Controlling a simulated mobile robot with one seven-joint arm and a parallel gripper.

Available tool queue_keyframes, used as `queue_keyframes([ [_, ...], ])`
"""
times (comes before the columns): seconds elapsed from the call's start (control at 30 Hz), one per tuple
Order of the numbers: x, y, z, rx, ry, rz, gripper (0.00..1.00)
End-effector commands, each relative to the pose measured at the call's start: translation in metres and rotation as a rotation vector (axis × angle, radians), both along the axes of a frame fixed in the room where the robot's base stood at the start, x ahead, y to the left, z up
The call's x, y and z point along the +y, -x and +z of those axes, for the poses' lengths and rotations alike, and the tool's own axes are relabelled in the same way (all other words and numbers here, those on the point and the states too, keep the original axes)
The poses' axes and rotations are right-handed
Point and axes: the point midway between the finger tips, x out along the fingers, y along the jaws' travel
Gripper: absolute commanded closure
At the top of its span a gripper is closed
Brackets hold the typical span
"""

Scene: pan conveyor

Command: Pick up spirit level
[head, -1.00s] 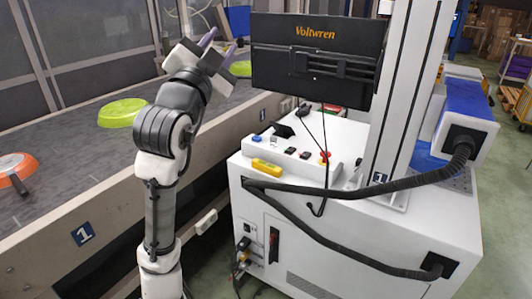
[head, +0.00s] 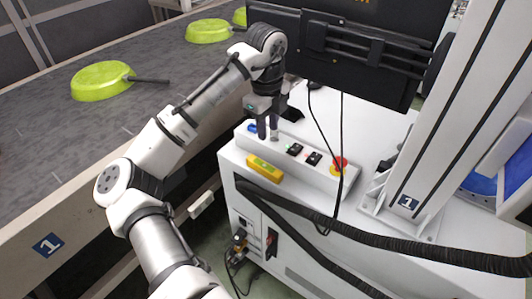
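The spirit level (head: 264,168) is a small yellow bar. It lies flat on the front left edge of the white cabinet top, in front of the control box. My gripper (head: 268,135) points down above the left end of the control box, behind and above the spirit level. Its two dark fingers are apart with a gap between them, and nothing shows in the gap. The spirit level is in full view and the gripper does not appear to touch it.
The control box (head: 318,168) has switches and a red emergency button (head: 340,163). A monitor (head: 350,45) and a white column (head: 450,110) stand behind and right. Black cables hang near the box. The conveyor (head: 50,150) with green pans (head: 100,80) runs along the left.

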Motion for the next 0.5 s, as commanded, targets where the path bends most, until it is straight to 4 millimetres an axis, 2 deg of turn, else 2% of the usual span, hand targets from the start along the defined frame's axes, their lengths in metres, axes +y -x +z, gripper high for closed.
queue_keyframes([
  [0.17,0.005,0.004,-0.016,0.035,-0.022,-0.014,0.69],
  [0.5,0.004,0.004,-0.075,0.03,-0.02,-0.012,0.69],
])
